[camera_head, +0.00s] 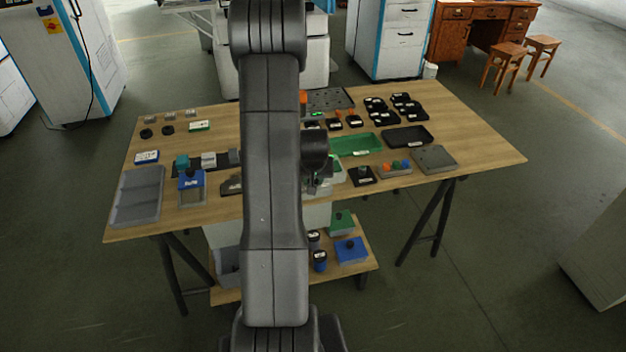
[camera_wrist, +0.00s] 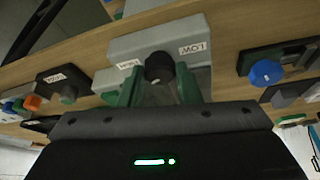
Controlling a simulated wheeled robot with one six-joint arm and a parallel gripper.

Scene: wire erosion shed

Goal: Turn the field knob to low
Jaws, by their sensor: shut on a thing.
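In the wrist view a black round knob (camera_wrist: 159,68) sits on a light grey box (camera_wrist: 125,45). An upside-down label (camera_wrist: 195,48), which seems to read LOW, is to the right of the knob. Another label (camera_wrist: 130,64), too blurred to read surely, is to its left. My gripper (camera_wrist: 160,80) has its green fingers on both sides of the knob and is shut on it. The knob's pointer direction is not clear. In the head view my gripper (camera_head: 318,182) is at the table's front middle; my arm hides much of the box there.
In the wrist view a box with a blue knob (camera_wrist: 266,73) stands to the right, and a dark box with a grey-green knob (camera_wrist: 68,95) to the left. In the head view a green tray (camera_head: 355,145) lies behind my gripper, and a grey tray (camera_head: 138,195) lies at the table's left.

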